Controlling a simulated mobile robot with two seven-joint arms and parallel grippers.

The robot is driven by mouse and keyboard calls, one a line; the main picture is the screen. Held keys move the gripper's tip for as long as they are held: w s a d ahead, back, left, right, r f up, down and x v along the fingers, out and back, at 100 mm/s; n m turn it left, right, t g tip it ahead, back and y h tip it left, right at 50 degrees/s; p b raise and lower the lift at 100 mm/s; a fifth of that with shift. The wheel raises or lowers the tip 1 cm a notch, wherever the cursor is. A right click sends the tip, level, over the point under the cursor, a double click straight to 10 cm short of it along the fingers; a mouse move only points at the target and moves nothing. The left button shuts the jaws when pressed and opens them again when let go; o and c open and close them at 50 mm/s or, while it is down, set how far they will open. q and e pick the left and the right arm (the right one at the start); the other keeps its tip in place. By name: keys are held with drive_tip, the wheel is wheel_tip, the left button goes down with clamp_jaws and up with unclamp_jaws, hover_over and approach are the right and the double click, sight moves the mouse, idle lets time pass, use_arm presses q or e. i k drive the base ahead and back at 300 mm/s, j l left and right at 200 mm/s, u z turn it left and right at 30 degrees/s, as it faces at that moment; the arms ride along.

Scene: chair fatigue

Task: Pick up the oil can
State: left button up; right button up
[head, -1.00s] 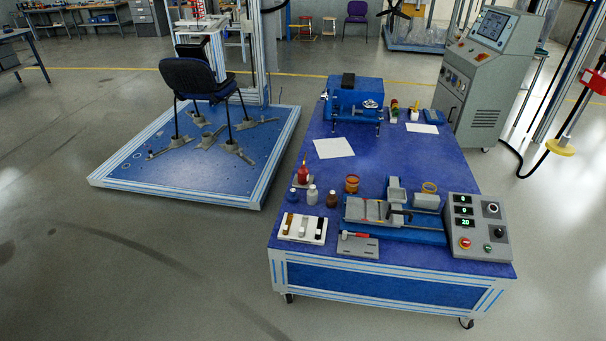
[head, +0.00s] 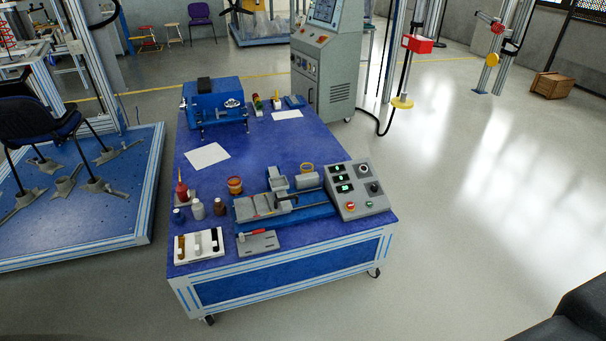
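A small red can with a thin pointed spout (head: 182,191), which looks like the oil can, stands upright at the left edge of the blue-topped table (head: 240,160). It stands behind a blue bottle (head: 179,216) and a white bottle (head: 198,209), on or beside a small light tray. Neither of my grippers shows in the head view, and nothing is seen touching the can.
A brown bottle (head: 220,206), an orange jar (head: 235,186), a grey fixture (head: 262,205) and a control box (head: 358,188) share the table. A blue machine (head: 214,101) stands farther back. A chair test platform (head: 100,225) is left. Floor at right is open.

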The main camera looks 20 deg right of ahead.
sight(183, 192)
drive_tip(key=i+j+z, duration=0.3)
drive_tip(key=i+j, duration=0.2)
drive_tip(key=i+j+z, duration=0.25)
drive_tip(key=i+j, duration=0.35)
drive_tip(key=i+j+z, duration=0.3)
drive_tip(key=i+j, duration=0.2)
drive_tip(key=j, duration=0.2)
